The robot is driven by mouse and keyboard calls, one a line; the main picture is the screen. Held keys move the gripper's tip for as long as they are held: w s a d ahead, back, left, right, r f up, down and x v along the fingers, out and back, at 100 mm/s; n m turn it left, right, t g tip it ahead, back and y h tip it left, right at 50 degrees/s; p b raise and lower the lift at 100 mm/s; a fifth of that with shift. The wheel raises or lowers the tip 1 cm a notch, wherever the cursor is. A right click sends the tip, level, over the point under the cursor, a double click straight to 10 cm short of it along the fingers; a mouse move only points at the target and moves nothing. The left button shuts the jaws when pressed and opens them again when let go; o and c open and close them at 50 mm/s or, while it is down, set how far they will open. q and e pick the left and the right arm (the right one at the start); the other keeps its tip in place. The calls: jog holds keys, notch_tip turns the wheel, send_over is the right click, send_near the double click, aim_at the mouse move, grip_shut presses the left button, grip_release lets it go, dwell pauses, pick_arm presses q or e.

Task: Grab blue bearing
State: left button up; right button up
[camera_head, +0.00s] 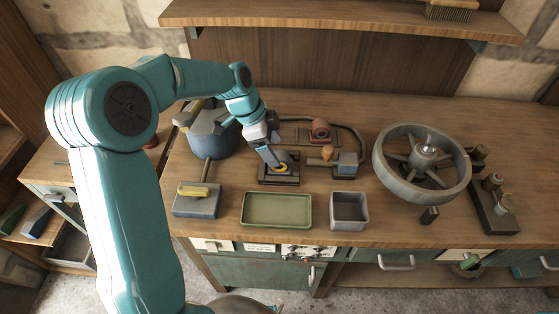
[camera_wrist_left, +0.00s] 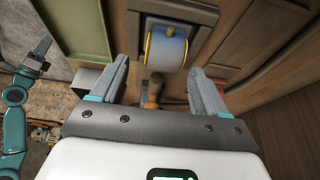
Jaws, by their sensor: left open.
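The blue bearing (camera_head: 281,167) shows in the head view as a small blue piece with a yellow ring, on a dark wooden block (camera_head: 279,182). In the left wrist view the bearing (camera_wrist_left: 166,48) is a pale blue cylinder with yellow edging, ahead of the fingers. My left gripper (camera_head: 272,158) is right over the block, pointing down. Its two fingers (camera_wrist_left: 163,82) are apart, with no bearing between them; the gripper partly hides the bearing in the head view. A teal arm, seemingly my right, shows at the left of the wrist view; its gripper (camera_wrist_left: 38,54) is small.
A green tray (camera_head: 276,226) and a grey bin (camera_head: 349,225) stand in front of the block. A large grey pulley wheel (camera_head: 383,166) is at right. A blue drum (camera_head: 213,146) and a yellow-handled block (camera_head: 196,207) are at left. Bench is clear towards the back right.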

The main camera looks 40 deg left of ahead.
aim_at(279, 154)
pick_arm(q)
jog(key=x, duration=0.4)
jog(key=shift+w+f+p, duration=0.3)
jog(key=shift+w+p, duration=0.05)
jog(key=shift+s+a, duration=0.1)
jog(key=shift+s, duration=0.1)
jog(key=shift+w, duration=0.15)
jog(key=c, duration=1.3)
grip_shut()
jog(key=shift+r, duration=0.1)
